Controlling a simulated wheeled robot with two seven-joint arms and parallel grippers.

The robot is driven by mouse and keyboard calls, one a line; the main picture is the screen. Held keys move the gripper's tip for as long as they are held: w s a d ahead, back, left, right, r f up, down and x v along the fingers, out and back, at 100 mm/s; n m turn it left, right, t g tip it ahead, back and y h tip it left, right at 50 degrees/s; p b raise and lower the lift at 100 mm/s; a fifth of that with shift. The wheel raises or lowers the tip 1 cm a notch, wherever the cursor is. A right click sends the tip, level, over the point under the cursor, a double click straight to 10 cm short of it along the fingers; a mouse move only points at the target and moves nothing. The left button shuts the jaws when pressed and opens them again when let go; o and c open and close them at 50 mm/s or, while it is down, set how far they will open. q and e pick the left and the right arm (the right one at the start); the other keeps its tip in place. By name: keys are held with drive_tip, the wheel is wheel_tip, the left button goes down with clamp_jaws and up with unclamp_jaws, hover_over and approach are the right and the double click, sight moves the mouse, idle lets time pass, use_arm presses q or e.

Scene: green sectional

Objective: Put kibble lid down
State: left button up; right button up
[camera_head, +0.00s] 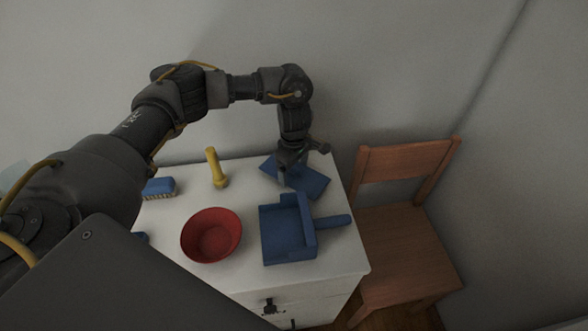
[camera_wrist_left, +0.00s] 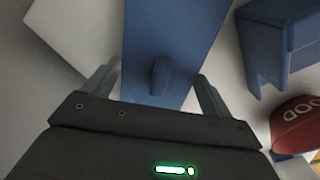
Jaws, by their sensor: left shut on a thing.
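The kibble lid (camera_head: 312,183) is a flat blue panel at the back right of the white cabinet top. In the left wrist view the lid (camera_wrist_left: 178,38) runs between the fingers, with a small blue knob (camera_wrist_left: 159,77) on its face. My left gripper (camera_head: 291,165) reaches down over the lid from above. The left gripper (camera_wrist_left: 158,85) is shut on the lid, and its fingers stand on either side of it. I cannot tell whether the lid touches the cabinet top or hangs just above it. My right gripper is out of view.
A red bowl (camera_head: 212,235), a yellow object (camera_head: 215,168) and a blue brush (camera_head: 160,187) stand to the left. A wooden chair (camera_head: 405,240) stands at the right.

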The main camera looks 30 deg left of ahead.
sight(294, 168)
use_arm(q)
drive_tip(key=shift+f, duration=0.4)
drive_tip(key=shift+r, duration=0.1)
drive_tip(key=o, duration=0.8)
drive_tip(key=shift+f, duration=0.2)
drive_tip(key=shift+o, duration=0.2)
drive_tip(key=shift+r, duration=0.1)
wheel_tip(294, 168, up, 12)
drive_tip(key=shift+r, duration=0.1)
